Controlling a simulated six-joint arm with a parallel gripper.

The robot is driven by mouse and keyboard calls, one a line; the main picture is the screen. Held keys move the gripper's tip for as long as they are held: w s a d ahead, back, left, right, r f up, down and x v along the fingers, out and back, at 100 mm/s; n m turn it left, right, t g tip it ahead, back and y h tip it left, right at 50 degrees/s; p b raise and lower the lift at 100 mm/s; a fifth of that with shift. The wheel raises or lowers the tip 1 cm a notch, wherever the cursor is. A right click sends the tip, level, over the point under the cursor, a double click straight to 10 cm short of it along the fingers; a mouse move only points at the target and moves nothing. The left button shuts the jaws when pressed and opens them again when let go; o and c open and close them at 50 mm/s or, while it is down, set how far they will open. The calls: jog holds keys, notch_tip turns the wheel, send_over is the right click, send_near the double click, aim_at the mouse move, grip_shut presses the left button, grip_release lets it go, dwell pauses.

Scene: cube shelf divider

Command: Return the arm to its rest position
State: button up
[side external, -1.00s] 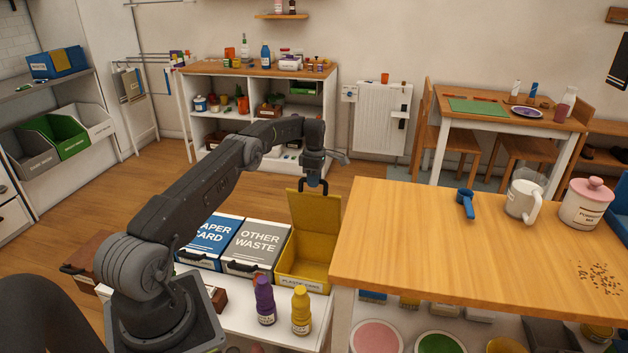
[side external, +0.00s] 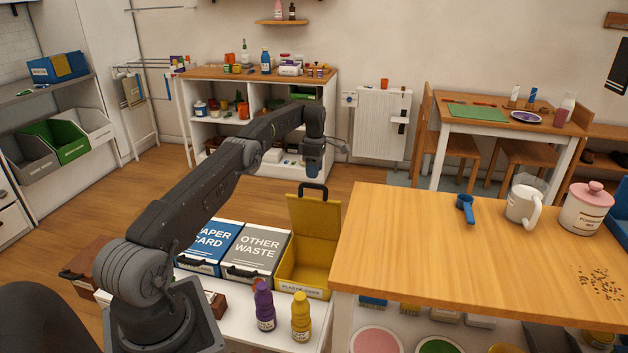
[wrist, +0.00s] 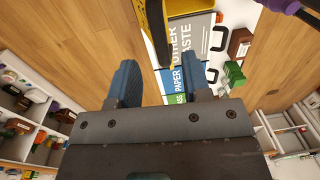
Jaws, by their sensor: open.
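My gripper (side external: 313,172) hangs above and behind the open yellow bin, apart from its raised lid. In the wrist view my gripper (wrist: 160,85) has its two blue fingers spread with nothing between them. The yellow bin (side external: 305,272) stands with its lid (side external: 314,222) up and its dark handle (side external: 313,191) at the top. In the wrist view a yellow edge with a dark rim (wrist: 155,30) lies just beyond the fingers.
A blue-lidded paper bin (side external: 210,244) and a grey-lidded other waste bin (side external: 256,250) stand left of the yellow bin. A purple bottle (side external: 264,304) and a yellow bottle (side external: 301,317) stand in front. The wooden table (side external: 450,240) is to the right.

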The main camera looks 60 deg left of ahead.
jog(key=shift+r, duration=0.65)
